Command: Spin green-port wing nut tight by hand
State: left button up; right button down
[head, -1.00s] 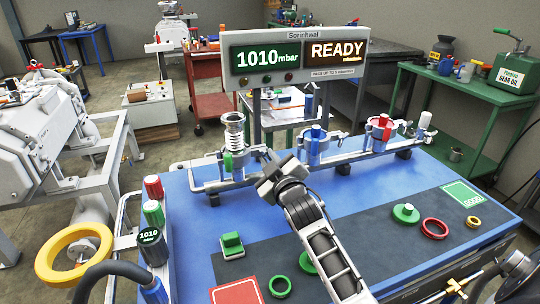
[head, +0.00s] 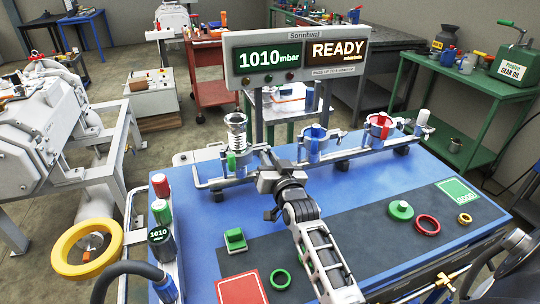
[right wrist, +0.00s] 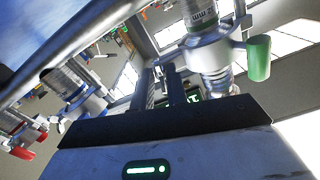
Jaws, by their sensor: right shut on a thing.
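The green port (head: 236,155) is at the left end of the metal manifold, with a silver bellows standing upright on it and a green tab at its clamp. My right gripper (head: 264,158) is just right of this clamp, shut on the wing nut, which its jaws hide in the head view. In the right wrist view the dark fingers (right wrist: 165,90) point away from the camera, close together. The clamp ring (right wrist: 212,52) with its green part (right wrist: 258,58) and the bellows are right of the fingers there. My left gripper is not in view.
Two more ports (head: 313,145) with red and blue parts stand farther right on the manifold. The sign (head: 297,60) reads 1010 mbar and READY.

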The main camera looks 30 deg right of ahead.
jog(key=shift+m+p, duration=0.4)
jog(key=shift+m, duration=1.2)
jog(key=c, duration=1.6)
grip_release()
jog(key=shift+s+a, duration=0.1)
jog(key=shift+s, duration=0.05)
